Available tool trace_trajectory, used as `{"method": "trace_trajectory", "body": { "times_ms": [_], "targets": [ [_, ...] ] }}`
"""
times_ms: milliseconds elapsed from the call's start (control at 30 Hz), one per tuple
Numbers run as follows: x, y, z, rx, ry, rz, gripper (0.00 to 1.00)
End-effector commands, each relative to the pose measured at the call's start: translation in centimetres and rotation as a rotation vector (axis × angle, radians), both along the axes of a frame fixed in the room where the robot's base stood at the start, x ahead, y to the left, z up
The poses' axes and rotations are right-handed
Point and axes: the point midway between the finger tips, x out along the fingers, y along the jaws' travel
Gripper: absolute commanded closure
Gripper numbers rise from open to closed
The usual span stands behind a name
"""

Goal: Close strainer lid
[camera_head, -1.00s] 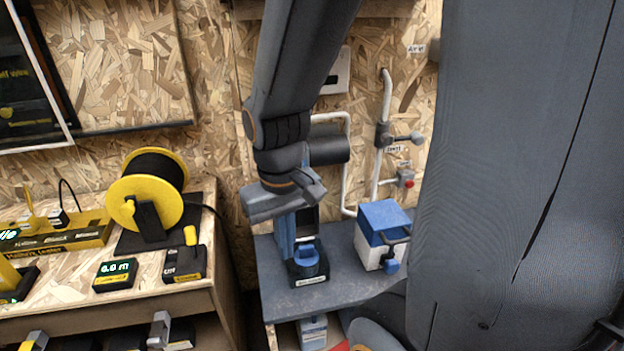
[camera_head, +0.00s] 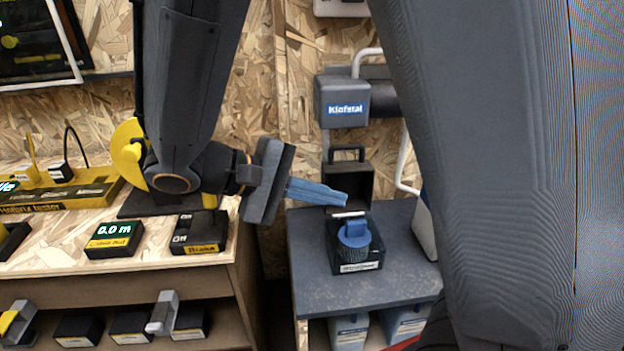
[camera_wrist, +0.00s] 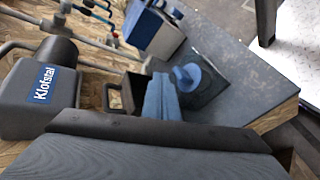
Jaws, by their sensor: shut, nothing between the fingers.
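The strainer is a small black box (camera_head: 352,262) with a pale label, standing on the grey bench; it also shows in the wrist view (camera_wrist: 207,92). A blue round insert with a grip tab (camera_head: 354,234) sits in it. Its dark lid (camera_head: 360,172), with a loop handle on top, stands upright and open at the back of the box. The lid also shows in the wrist view (camera_wrist: 129,88). My gripper (camera_head: 346,199) has its blue fingers shut and empty. It points right from the left side, overlapping the lid's lower left part; contact cannot be told.
A grey Klofstal unit (camera_head: 343,102) is on the wall above the lid, with white pipes beside it. A blue and white box (camera_wrist: 155,30) stands farther along the grey bench (camera_head: 312,262).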

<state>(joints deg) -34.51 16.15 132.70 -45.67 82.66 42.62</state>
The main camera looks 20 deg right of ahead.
Motion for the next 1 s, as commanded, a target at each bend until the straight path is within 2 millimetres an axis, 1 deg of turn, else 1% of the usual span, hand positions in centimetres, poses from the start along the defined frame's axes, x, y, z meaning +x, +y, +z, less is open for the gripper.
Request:
{"method": "trace_trajectory", "body": {
  "times_ms": [33, 100, 200, 333, 400, 467, 567, 633, 1000],
  "targets": [
    [1.6, 1.2, -0.8, -0.073, -0.042, 0.050, 1.00],
    [3.2, 2.6, -0.2, -0.165, -0.112, 0.105, 1.00],
    [5.0, 4.7, 0.5, -0.265, -0.212, 0.176, 1.00],
    [6.4, 7.0, 1.4, -0.347, -0.316, 0.242, 1.00],
    [6.8, 7.8, 1.7, -0.372, -0.353, 0.262, 1.00],
    [7.0, 8.2, 1.9, -0.386, -0.372, 0.273, 1.00],
    [7.2, 7.8, 2.1, -0.393, -0.384, 0.278, 1.00],
    [7.5, 7.0, 2.1, -0.394, -0.384, 0.276, 1.00],
    [9.5, 1.0, 1.8, -0.392, -0.380, 0.274, 1.00]
  ]
}}
